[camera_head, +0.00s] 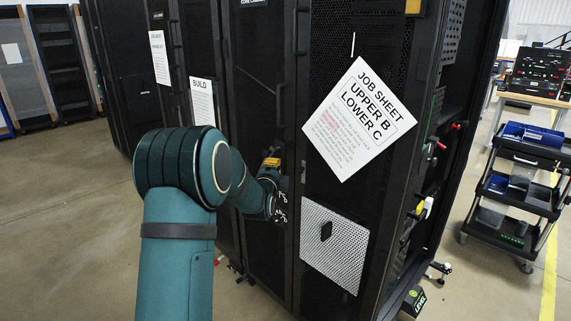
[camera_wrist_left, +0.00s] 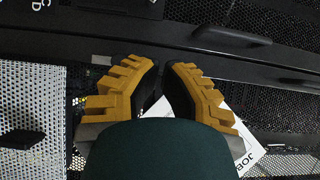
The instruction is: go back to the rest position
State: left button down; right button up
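My left gripper (camera_head: 271,163) is in front of the tall black rack cabinet (camera_head: 262,110), close to its door edge, with yellow finger parts. In the left wrist view, the two yellow-and-black fingers (camera_wrist_left: 161,80) stand apart with nothing held between them. A bit of the white job sheet shows through the gap. A cabinet door with a dark handle (camera_wrist_left: 232,36) lies beyond the fingers. My right gripper is not in view.
The job sheet (camera_head: 360,119) hangs on the cabinet's right door, above a light perforated panel (camera_head: 334,245). A tool cart (camera_head: 515,190) stands at right. Open floor (camera_head: 65,200) lies at left, with more racks (camera_head: 62,75) at the back.

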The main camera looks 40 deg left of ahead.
pick_arm(q)
jog(key=shift+s, duration=0.25)
jog(key=s+d+f+n+g+h, duration=0.3)
jog(key=s+d+f+n+h, duration=0.1)
jog(key=d+f, duration=0.8)
jog(key=s+d+f+n+g+h, duration=0.35)
jog(key=d+f, duration=0.65)
jog(key=f, duration=0.5)
jog(key=s+d+f+n+g+h, duration=0.2)
jog(key=s+d+f+n+g, duration=0.1)
jog(key=s+d, duration=0.6)
jog(key=s+d+f+n+g+h, duration=0.2)
jog(key=s+d+f+n+g, duration=0.2)
jog(key=s+d, duration=0.5)
jog(key=s+f+g, duration=0.1)
jog(key=s+f, duration=0.1)
jog(key=s, duration=0.1)
jog(key=shift+s+f, duration=0.3)
jog(key=shift+s, duration=0.05)
jog(key=shift+d, duration=0.1)
